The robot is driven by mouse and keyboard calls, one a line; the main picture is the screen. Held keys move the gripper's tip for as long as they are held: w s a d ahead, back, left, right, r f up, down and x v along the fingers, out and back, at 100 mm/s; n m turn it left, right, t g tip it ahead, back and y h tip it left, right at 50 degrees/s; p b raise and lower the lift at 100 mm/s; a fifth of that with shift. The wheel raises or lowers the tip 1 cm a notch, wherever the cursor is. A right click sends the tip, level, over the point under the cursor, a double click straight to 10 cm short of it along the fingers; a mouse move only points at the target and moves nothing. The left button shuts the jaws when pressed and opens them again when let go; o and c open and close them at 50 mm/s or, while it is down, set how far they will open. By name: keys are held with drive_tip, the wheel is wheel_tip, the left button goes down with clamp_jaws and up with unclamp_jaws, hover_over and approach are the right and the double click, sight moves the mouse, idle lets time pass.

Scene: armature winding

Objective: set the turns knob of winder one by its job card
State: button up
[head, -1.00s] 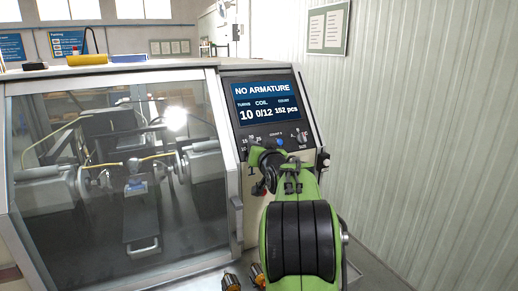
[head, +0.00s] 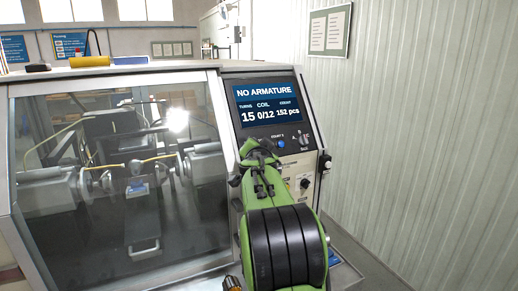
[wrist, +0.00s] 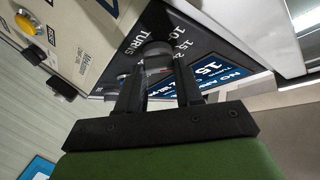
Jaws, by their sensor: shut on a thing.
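The winder (head: 110,72) stands in front of me with its control panel at the right. Its screen (head: 266,103) reads "NO ARMATURE", turns 15, coil 0/12, count 152 pcs. In the wrist view the turns knob (wrist: 155,54) is a dark round knob beside the word TURNS and a printed scale showing 10 and 15. My gripper (wrist: 157,75) has its two black fingers shut on the knob, one on each side. In the head view my green arm hides the knob and the gripper tips. The job card cannot be made out.
A blue button (head: 281,143) and a size knob (head: 303,138) sit right of my arm on the panel. More controls (head: 305,184) are below. A yellow button (wrist: 26,23) shows in the wrist view. The wall (head: 420,130) stands at the right.

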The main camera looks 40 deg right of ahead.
drive_tip(key=o, duration=1)
drive_tip(key=shift+o, duration=0.2)
drive_tip(key=shift+a, duration=0.1)
drive_tip(key=b+v, duration=0.4)
drive_tip(key=v, duration=1.1)
drive_tip(key=shift+s+a, duration=0.15)
drive_tip(key=shift+s, duration=0.15)
